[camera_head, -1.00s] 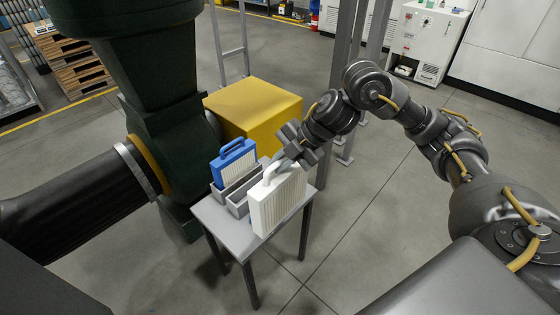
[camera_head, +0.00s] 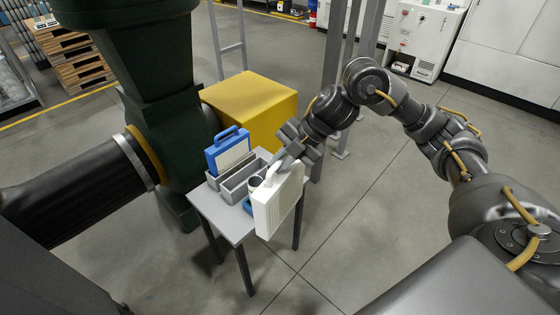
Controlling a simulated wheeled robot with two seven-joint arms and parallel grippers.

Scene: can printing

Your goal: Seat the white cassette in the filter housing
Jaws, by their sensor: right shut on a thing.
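The white cassette (camera_head: 278,207), a pleated panel with a handle on top, hangs upright from my right gripper (camera_head: 287,158). The gripper is shut on its handle, and the cassette is above the right front edge of a small grey table (camera_head: 222,212). A blue-framed cassette (camera_head: 229,152) stands in the left part of a grey slotted rack (camera_head: 237,190) on the table; the slot to its right looks empty. A large dark green machine body (camera_head: 165,130) with a side duct stands left of the table. I cannot make out an opening for the filter housing. My left gripper is not in view.
Floor in front is clear.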

